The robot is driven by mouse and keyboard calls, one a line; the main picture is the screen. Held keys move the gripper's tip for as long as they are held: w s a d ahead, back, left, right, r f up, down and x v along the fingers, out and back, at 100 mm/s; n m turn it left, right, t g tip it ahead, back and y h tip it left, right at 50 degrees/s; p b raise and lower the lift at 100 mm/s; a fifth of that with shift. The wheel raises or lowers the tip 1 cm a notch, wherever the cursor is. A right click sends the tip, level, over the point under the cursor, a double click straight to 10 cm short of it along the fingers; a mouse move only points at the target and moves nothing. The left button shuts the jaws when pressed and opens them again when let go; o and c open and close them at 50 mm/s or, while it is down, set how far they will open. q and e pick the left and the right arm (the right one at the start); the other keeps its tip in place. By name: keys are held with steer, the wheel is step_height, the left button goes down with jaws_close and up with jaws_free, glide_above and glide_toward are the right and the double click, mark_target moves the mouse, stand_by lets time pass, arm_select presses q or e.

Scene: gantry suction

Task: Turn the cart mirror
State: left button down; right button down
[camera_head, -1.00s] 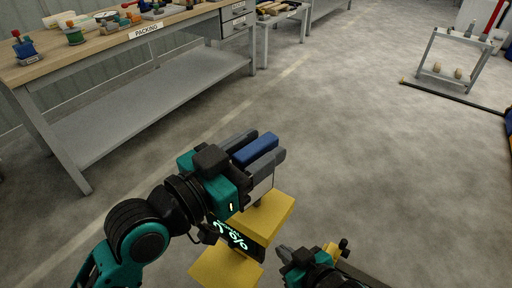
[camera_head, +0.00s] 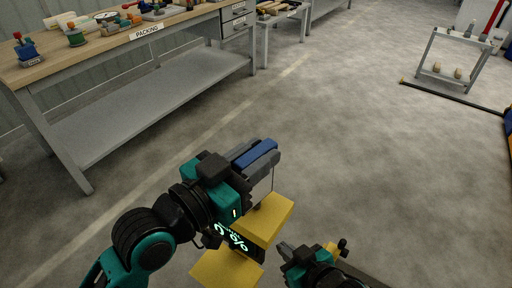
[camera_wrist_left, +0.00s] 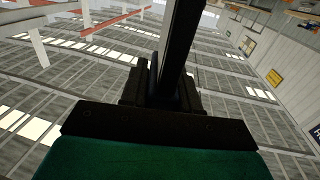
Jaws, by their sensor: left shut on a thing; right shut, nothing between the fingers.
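My left gripper (camera_head: 262,153) is shut on a blue bar (camera_head: 256,151), which lies between its grey fingers. I take the bar to be part of the cart mirror. Under the fingers a pale plate is seen nearly edge-on, just above a yellow block (camera_head: 268,214); most of it is hidden. My right gripper (camera_head: 287,249) is shut and empty, low in the head view and right of the yellow parts. In the left wrist view a dark upright bar (camera_wrist_left: 178,50) rises past the wrist; what the fingers hold is not clear there.
A dark display (camera_head: 238,243) with lit digits sits between the yellow block and another yellow part (camera_head: 226,268). A packing bench (camera_head: 140,40) with small items stands at upper left. A small grey rack (camera_head: 455,60) stands at upper right. The floor between is clear.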

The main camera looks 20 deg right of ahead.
arm_select(q)
steer(key=c, duration=0.9)
jaws_free()
arm_select(e)
steer(key=shift+s+d+f, duration=0.15)
steer(key=shift+s+f, duration=0.15)
steer(key=shift+f, duration=0.15)
arm_select(q)
steer(key=shift+b+v, duration=0.4)
steer(key=shift+v, duration=6.05)
arm_select(e)
steer(key=shift+w, duration=0.15)
